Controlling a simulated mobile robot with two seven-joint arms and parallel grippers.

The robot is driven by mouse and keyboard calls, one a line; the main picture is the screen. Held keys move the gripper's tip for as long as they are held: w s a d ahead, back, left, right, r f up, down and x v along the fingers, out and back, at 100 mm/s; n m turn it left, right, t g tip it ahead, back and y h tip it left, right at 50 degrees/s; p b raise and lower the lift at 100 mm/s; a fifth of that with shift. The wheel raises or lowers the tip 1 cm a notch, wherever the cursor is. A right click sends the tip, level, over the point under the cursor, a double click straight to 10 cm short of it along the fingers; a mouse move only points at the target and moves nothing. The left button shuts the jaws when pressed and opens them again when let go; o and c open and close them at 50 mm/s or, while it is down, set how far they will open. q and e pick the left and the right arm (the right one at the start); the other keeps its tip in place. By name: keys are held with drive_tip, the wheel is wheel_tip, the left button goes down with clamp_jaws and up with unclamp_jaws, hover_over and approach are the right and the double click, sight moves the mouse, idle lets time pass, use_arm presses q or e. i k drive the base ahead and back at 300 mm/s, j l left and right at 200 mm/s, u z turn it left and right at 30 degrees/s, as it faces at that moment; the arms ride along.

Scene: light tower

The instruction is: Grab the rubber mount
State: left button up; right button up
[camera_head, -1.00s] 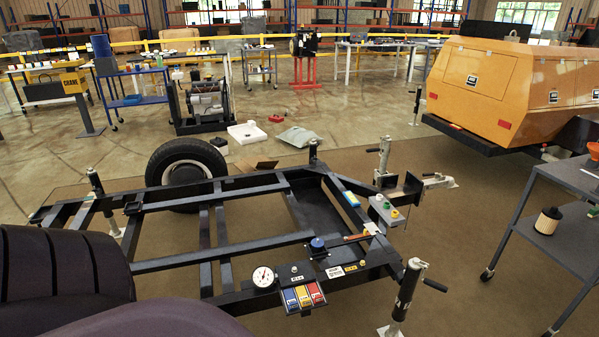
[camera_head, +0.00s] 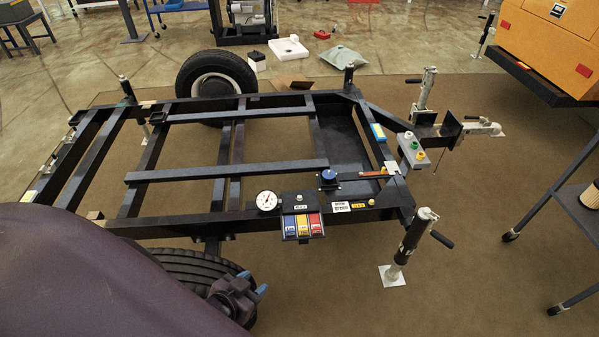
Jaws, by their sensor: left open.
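I cannot make out for sure which part is the rubber mount. Small dark pieces sit on the black trailer frame (camera_head: 225,172), one on a crossbar near the upper left (camera_head: 158,117). My left gripper (camera_head: 254,282) is at the bottom, left of centre, with two blue-tipped fingers apart and nothing visible between them. It is in front of the near tyre (camera_head: 195,265), below the frame's near rail in the picture. My right gripper is not in view.
The near rail carries a round gauge (camera_head: 266,201) and a box with blue, yellow and red panels (camera_head: 302,225). A jack (camera_head: 410,245) stands at the near right corner. A spare wheel (camera_head: 216,75) is behind the frame. A grey cart (camera_head: 585,215) stands right, with clear floor between.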

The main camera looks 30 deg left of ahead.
sight(328, 175)
drive_tip(key=i+l+u, duration=0.1)
drive_tip(key=u, duration=0.3)
drive_tip(key=i+l+u, duration=0.1)
drive_tip(key=u, duration=0.25)
drive_tip(key=l+u, duration=0.4)
drive_tip(key=i+l+u, duration=0.15)
drive_tip(key=u, duration=0.25)
drive_tip(key=i+l+u, duration=0.1)
drive_tip(key=l+u, duration=0.25)
drive_tip(key=i+l+u, duration=0.1)
drive_tip(key=l+u, duration=0.15)
drive_tip(key=u, duration=0.15)
